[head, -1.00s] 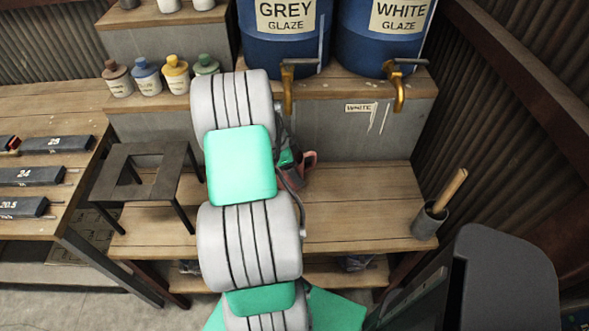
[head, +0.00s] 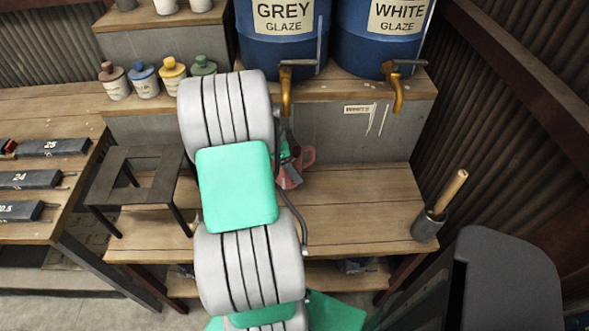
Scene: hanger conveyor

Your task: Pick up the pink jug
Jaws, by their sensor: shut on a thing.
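The pink jug (head: 291,174) is in the head view, at the back of the wooden bench, just right of my arm. Its handle (head: 307,157) points to the right. My arm hides its left part. My gripper (head: 287,158) is at the jug and shut on it, though the fingertips are mostly hidden behind my arm and the jug. I cannot tell whether the jug's base touches the bench.
The grey glaze barrel (head: 283,45) and white glaze barrel (head: 383,45) stand above on a shelf, with brass taps. A dark metal stand (head: 140,160) is left of my arm. The bench between is clear.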

